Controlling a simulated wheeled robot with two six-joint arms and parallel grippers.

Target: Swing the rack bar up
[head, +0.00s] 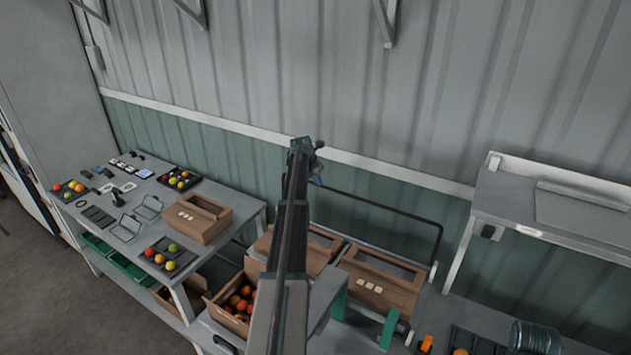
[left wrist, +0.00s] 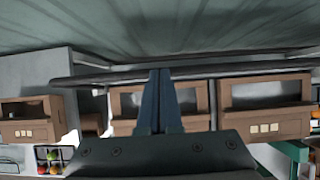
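The rack bar (head: 385,207) is a thin dark frame by the green wall, behind and above the cartons. In the left wrist view the bar (left wrist: 240,69) runs level across the picture. My left arm reaches up the middle of the head view and hides the bar's left part. My left gripper (left wrist: 160,73) has its two blue fingers together, with nothing seen between them. Its tips overlap the bar in the left wrist view; I cannot tell whether they touch it. In the head view only a little of the fingers (head: 317,180) shows. My right gripper is not in view.
Brown cartons (head: 378,292) stand below the bar, and an open carton (head: 222,308) holds tomatoes. A grey table (head: 165,215) with tomato trays and tools is at left. A raised grey shelf (head: 510,205) is at right. The wall is close behind the bar.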

